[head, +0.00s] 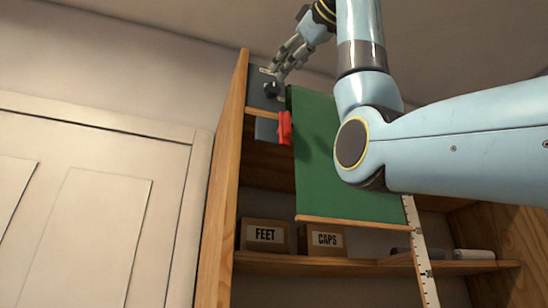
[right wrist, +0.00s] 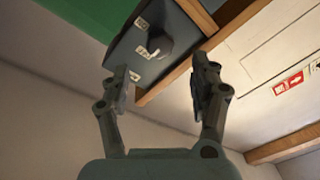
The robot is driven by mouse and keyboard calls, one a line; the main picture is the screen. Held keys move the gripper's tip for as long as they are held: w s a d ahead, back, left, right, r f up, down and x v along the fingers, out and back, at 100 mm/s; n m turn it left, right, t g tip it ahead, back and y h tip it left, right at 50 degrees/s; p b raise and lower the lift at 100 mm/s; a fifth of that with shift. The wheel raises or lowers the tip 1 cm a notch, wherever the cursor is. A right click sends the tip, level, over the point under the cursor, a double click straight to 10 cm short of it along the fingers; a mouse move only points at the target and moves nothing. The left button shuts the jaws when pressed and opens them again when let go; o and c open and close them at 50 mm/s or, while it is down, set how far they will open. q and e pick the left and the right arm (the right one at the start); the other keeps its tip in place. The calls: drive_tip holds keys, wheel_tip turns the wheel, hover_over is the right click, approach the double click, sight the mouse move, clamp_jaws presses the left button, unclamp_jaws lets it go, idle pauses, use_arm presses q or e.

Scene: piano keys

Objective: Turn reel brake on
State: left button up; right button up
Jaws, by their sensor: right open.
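A dark knob (head: 271,89) sits on a blue-grey panel (head: 258,98) with small pale labels, high on the wooden cabinet. In the right wrist view the knob (right wrist: 158,44) stands on the panel (right wrist: 128,60), with several labels around it; their text is too small to read. My right gripper (head: 287,66) is just above the knob in the head view. In the right wrist view its open fingers (right wrist: 163,75) are spread with nothing between them, pointing toward the panel. No contact with the knob shows. My left gripper is not in view.
A green sheet (head: 320,160) hangs beside the panel, with a red piece (head: 285,127) at its left edge. Boxes marked FEET (head: 264,236) and CAPS (head: 322,240) stand on the shelf below. A white ruler (head: 421,255) hangs at right. A pale door (head: 90,220) is at left.

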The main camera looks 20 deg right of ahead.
sight(274, 88)
drive_tip(key=w+p, duration=0.1)
drive_tip(key=w, duration=0.1)
drive_tip(key=w+p, duration=0.1)
drive_tip(key=w, duration=0.1)
drive_tip(key=w+a+p, duration=0.1)
drive_tip(key=w, duration=0.1)
drive_tip(key=shift+w+a+r, duration=0.1)
drive_tip(key=shift+w, duration=0.7)
drive_tip(key=c, duration=1.1)
drive_tip(key=shift+c, duration=0.2)
